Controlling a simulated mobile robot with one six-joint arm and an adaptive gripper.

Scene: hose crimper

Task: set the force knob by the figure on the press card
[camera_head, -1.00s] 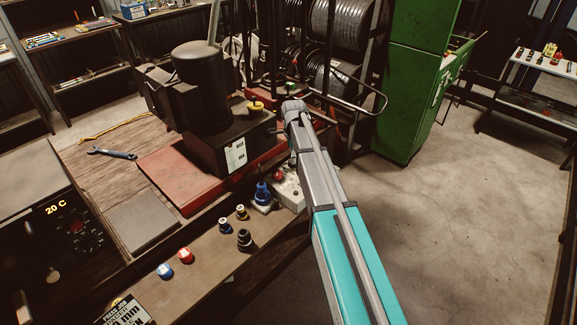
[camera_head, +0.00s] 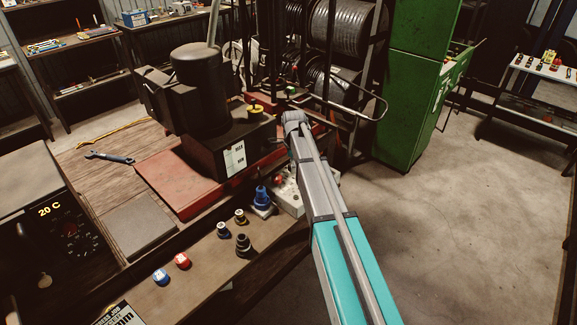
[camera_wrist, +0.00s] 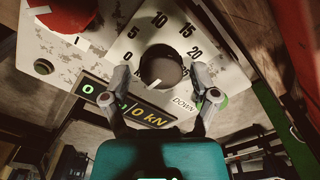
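The force knob (camera_wrist: 162,66) is a dark round knob with a white pointer mark on its lower left side, seen in the wrist view. Its panel dial shows 5, 10, 15 and 20 around it. My gripper (camera_wrist: 162,76) is open, with one finger on each side of the knob; I cannot tell whether either touches it. A display (camera_wrist: 125,103) below reads in kN, partly covered by the left finger. In the head view the press card (camera_head: 120,315) is cut off at the bottom edge, and its force figure is not readable. My arm hides the knob there.
In the head view, several small blue, red and dark fittings (camera_head: 183,261) stand on the front ledge. The black press (camera_head: 195,90) rises behind. A green cabinet (camera_head: 415,90) stands right, with open floor beside it.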

